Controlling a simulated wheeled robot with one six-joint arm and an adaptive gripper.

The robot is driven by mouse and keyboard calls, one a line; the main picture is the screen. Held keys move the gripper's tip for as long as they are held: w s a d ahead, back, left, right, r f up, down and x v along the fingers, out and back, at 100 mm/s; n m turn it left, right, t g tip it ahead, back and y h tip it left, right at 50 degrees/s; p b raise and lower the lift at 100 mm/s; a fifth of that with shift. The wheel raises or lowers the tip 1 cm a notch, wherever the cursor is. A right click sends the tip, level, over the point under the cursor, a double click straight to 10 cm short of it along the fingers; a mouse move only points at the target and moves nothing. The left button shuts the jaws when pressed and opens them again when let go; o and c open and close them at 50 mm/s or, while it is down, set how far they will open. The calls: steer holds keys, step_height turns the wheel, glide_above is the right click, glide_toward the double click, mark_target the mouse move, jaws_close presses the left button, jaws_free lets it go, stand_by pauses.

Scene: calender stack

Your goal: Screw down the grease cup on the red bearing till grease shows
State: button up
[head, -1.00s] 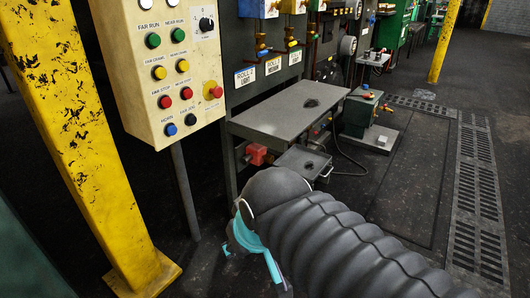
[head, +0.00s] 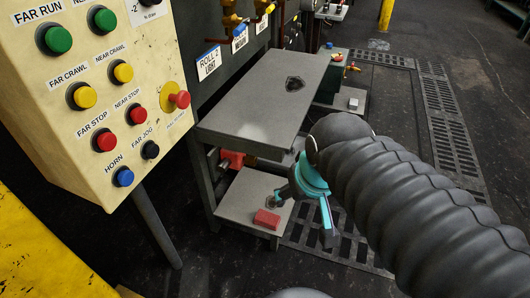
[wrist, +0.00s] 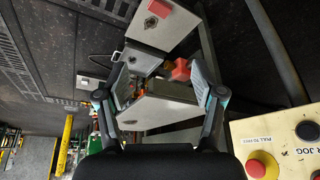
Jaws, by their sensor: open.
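A red bearing block (head: 232,158) sits in the shadow under the grey upper shelf in the head view, with a small part beside it. It appears to be the red block (wrist: 180,70) near the middle of the wrist view. I cannot make out a grease cup or any grease. My gripper (head: 302,218) has teal fingers and hangs right of the bearing, in front of the shelves. In the wrist view my gripper (wrist: 160,80) has its fingers spread wide with nothing held between them.
The upper shelf (head: 235,115) overhangs the bearing. A lower shelf (head: 235,205) carries a loose red block (head: 267,219). A cream control panel (head: 50,130) with coloured buttons stands close on the left. Dark floor with grates (head: 440,105) lies right.

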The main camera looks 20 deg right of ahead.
steer(key=w+d+f+m+g+y, duration=0.2)
steer(key=w+f+g, duration=0.15)
steer(key=f, duration=0.35)
steer(key=w+d+f+m+g+y, duration=0.1)
steer(key=w+d+f+m+g, duration=0.2)
steer(key=f, duration=0.4)
steer(key=m+t+y+b, duration=0.1)
steer(key=m+t+y, duration=0.9)
steer(key=t+y, duration=0.2)
glide_toward(256, 161)
steer(key=p+x, duration=0.1)
steer(key=x, duration=1)
steer(key=shift+w+a, duration=0.15)
steer(key=shift+a, duration=0.05)
steer(key=c, duration=1.1)
steer(key=shift+m, duration=0.3)
steer(key=shift+c, duration=0.2)
